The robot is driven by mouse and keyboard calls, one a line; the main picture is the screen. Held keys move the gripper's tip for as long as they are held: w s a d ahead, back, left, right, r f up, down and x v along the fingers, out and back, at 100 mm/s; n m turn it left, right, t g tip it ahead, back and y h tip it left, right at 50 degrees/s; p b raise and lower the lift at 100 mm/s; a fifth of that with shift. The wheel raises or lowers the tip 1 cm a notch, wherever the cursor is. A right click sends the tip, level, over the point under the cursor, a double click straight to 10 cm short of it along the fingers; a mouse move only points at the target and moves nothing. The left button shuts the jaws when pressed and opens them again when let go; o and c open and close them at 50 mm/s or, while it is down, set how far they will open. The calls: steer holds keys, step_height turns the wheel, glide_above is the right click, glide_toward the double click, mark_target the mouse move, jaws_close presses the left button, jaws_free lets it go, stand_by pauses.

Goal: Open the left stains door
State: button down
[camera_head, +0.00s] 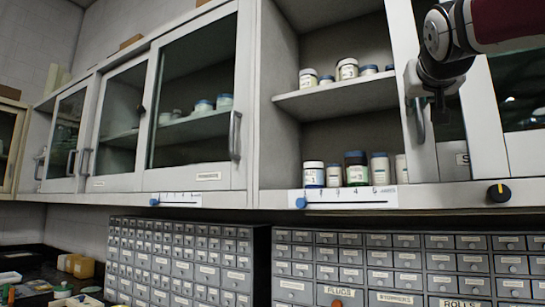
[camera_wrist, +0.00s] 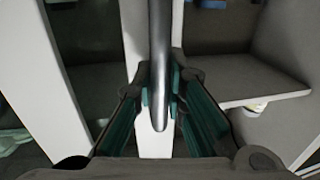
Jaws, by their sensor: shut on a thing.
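The cabinet door with the label starting with "S" (camera_head: 462,158) is at the right in the head view, its label partly hidden. Its vertical metal handle (camera_head: 419,122) is on its white left frame. My gripper (camera_head: 437,98) is at the handle's upper part in the head view. In the wrist view, the fingers of my gripper (camera_wrist: 160,98) with teal pads are on both sides of the metal handle (camera_wrist: 159,50), shut on it. The white door frame (camera_wrist: 155,145) shows behind it. I cannot tell how far this door stands open.
An uncovered compartment with a shelf (camera_head: 335,98) and several jars (camera_head: 357,168) is just left of the handle. Glass doors (camera_head: 195,95) are farther left. A black knob (camera_head: 499,192) is at lower right. Grey small-drawer units (camera_head: 400,265) stand below. Space before the cabinets looks free.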

steer(key=c, duration=1.9)
jaws_free()
steer(key=shift+s, duration=0.15)
steer(key=v, duration=1.1)
steer(key=shift+s+a, duration=0.15)
steer(key=shift+s, duration=0.2)
